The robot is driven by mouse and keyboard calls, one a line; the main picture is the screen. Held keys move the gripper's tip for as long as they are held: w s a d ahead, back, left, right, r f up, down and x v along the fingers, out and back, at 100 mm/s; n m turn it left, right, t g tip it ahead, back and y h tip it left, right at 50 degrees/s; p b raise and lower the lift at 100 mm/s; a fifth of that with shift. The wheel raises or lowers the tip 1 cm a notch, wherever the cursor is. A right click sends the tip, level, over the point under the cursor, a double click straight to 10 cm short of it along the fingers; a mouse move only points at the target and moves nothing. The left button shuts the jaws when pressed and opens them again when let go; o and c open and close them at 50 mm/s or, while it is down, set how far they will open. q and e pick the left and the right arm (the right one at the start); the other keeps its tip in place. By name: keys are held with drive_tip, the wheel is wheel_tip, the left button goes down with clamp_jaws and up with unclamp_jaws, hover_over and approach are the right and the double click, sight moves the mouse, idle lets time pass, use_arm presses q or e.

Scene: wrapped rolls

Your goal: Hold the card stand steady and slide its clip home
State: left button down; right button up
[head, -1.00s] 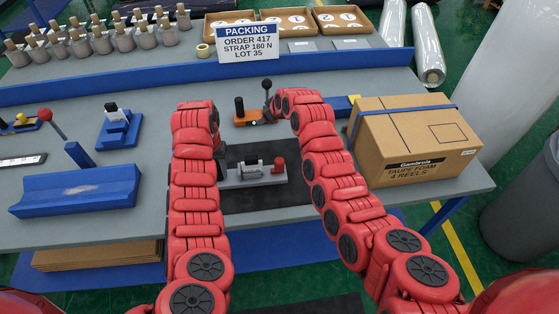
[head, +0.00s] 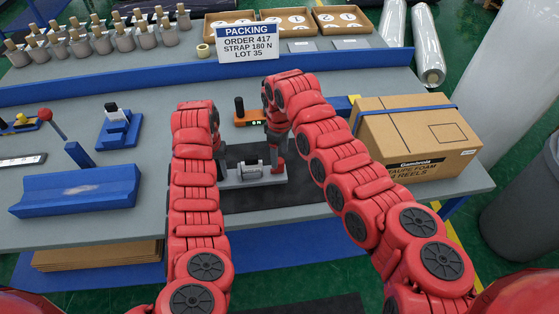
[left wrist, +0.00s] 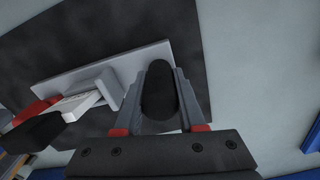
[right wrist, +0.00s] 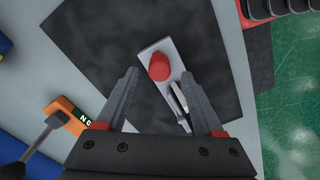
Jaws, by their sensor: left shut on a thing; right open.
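The card stand (head: 233,182) is a grey plate with a small upright bracket, lying on a dark mat. My left gripper (left wrist: 168,72) is shut on the black rounded post (left wrist: 158,95) at the plate's end; in the head view my left arm hides this grip. The left wrist view shows the grey bracket (left wrist: 98,83) with a pale printed piece beside it. A red round-topped part (right wrist: 159,68), perhaps the clip, is at the other end. My right gripper (right wrist: 160,76) is open, with its fingers on either side of this red part; contact cannot be told.
An orange device (head: 243,119) with a lever stands behind the mat. A cardboard box (head: 410,135) is at the right and a blue cradle (head: 75,192) at the left. A packing sign (head: 248,42) stands at the back. The mat's front (head: 265,197) is clear.

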sight(280, 160)
drive_tip(key=shift+w+f, duration=0.1)
drive_tip(key=shift+f, duration=1.85)
clamp_jaws()
